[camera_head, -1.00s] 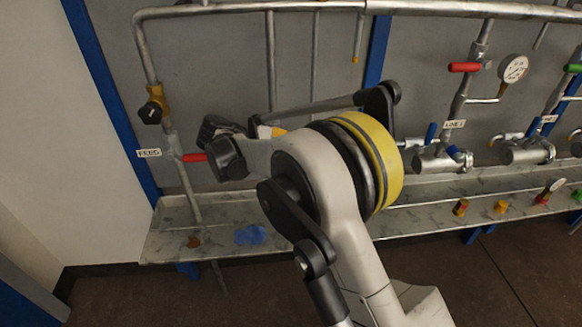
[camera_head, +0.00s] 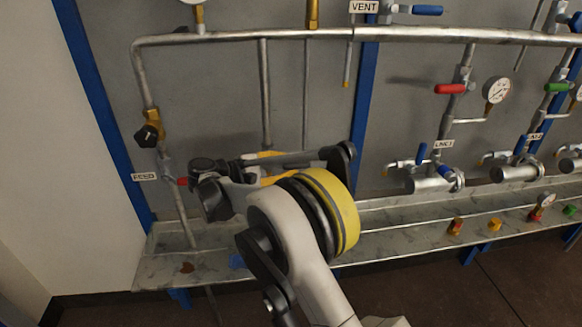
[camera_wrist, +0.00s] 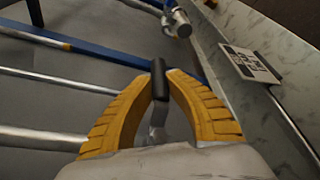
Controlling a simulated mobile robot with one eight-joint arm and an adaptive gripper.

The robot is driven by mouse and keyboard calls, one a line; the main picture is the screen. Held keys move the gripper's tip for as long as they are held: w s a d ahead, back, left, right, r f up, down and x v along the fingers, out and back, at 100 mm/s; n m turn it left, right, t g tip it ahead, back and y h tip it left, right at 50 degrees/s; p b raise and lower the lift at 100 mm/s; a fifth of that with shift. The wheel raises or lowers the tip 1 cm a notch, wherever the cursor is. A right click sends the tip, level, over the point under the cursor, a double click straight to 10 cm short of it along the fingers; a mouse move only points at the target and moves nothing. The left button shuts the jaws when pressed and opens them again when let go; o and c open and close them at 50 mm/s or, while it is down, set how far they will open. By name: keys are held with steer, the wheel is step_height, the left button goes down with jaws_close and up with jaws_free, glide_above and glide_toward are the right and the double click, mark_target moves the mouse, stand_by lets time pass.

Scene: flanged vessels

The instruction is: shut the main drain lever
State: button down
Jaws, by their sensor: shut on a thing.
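In the wrist view, a lever with a black grip (camera_wrist: 159,80) and a grey metal shank stands between the yellow fingers of my gripper (camera_wrist: 160,76). The fingers are closed in on the lever from both sides. A white label plate (camera_wrist: 250,64) is to the right of it on the marbled trough; its text is too small to read. In the head view, my own arm hides the lever, and only bits of the yellow fingers show behind the arm.
A red lever (camera_head: 182,181) by the FEED label (camera_head: 145,177) is close to the left of my arm. Vertical pipes run down the grey wall behind it. A marbled trough (camera_head: 160,268) runs below. Gauges (camera_head: 496,89) and blue-handled valves are off to the right.

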steer(key=shift+w+r, duration=0.1)
steer(key=shift+w, duration=0.05)
steer(key=c, duration=1.3)
jaws_free()
steer(key=shift+w+d, duration=0.1)
steer(key=v, duration=1.2)
